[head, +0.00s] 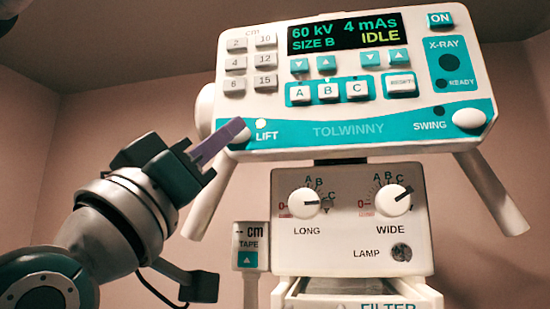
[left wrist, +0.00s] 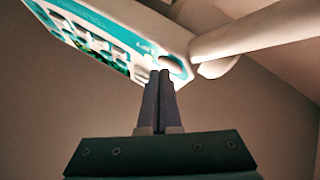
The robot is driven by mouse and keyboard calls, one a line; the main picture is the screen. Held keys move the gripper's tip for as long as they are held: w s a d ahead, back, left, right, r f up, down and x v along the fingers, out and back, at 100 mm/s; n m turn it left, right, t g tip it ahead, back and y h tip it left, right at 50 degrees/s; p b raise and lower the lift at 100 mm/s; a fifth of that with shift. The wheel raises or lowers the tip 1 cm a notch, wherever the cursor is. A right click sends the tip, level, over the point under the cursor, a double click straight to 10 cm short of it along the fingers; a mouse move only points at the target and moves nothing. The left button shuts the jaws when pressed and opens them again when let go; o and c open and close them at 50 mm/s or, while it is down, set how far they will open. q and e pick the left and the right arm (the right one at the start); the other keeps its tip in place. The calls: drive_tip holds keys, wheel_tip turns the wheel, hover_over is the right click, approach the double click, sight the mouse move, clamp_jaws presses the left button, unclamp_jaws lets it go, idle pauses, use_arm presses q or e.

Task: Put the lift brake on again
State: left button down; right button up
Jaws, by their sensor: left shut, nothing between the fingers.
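The control panel (head: 350,80) has a white lift button (head: 241,139) at its lower left corner, beside the "LIFT" label. A small lamp (head: 260,123) above that label looks pale and lit. My left gripper (head: 236,129) is shut and empty, its purple fingers pointing up and right. Its tips overlap the lift button and partly hide it in the head view. In the left wrist view the finger tips (left wrist: 160,74) are right at the white button (left wrist: 168,62); I cannot tell whether they touch it. My right gripper is not in view.
The swing button (head: 470,118) is at the panel's lower right, with a dark lamp (head: 439,110). Handle bars (head: 209,198) slant down on both sides. Below are the LONG and WIDE dials (head: 304,202) and a tape box (head: 250,246). The display reads IDLE.

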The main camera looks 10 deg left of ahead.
use_arm(q)
drive_tip(key=shift+w, duration=0.15)
idle(0.4)
drive_tip(key=shift+s, duration=0.8)
drive_tip(key=shift+s+p, duration=0.1)
drive_tip(key=shift+p, duration=0.2)
drive_tip(key=s+p, duration=0.1)
drive_tip(key=s, duration=0.3)
drive_tip(key=shift+s+a, duration=0.15)
drive_tip(key=shift+s, duration=0.25)
